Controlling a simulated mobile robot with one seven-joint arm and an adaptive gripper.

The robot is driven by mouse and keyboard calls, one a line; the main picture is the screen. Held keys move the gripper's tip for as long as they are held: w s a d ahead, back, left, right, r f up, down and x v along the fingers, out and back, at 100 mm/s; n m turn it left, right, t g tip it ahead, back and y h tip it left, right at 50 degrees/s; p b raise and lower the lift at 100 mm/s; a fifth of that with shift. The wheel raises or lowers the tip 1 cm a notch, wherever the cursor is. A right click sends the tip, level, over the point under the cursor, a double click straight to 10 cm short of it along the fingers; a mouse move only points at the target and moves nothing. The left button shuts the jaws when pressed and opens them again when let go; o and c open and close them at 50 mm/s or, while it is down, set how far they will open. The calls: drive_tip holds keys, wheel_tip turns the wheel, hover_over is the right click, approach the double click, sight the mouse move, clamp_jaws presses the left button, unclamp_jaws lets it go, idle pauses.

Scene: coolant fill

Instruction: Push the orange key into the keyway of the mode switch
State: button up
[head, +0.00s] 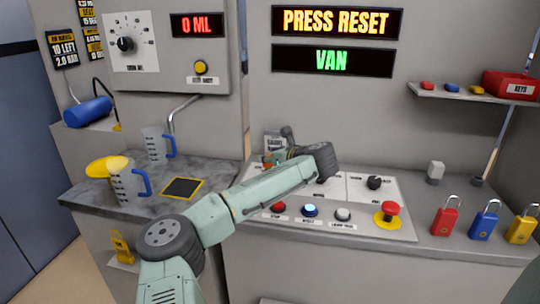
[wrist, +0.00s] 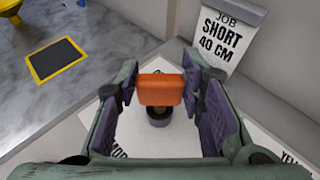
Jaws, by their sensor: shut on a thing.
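The orange key (wrist: 161,90) is between the pads of my gripper (wrist: 160,78) in the wrist view, its wide head facing the camera. Below it is the dark round mode switch (wrist: 158,121) on a white panel, with a little brass colour showing between the two. The key lines up with the switch in this view, but I cannot tell whether its tip is in the keyway. In the head view my gripper (head: 276,158) is low over the back left of the panel. My arm hides most of the switch there.
The white control panel (head: 390,225) carries a black knob (head: 374,183), several buttons and a red emergency button (head: 390,209). Jugs (head: 128,184) stand at left; padlocks (head: 486,220) stand at right. The display reads "PRESS RESET" (head: 336,22).

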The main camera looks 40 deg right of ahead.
drive_tip(key=shift+f, duration=0.7)
drive_tip(key=o, duration=1.1)
drive_tip(key=v, duration=1.2)
drive_tip(key=shift+r, duration=0.15)
drive_tip(key=shift+c, duration=0.6)
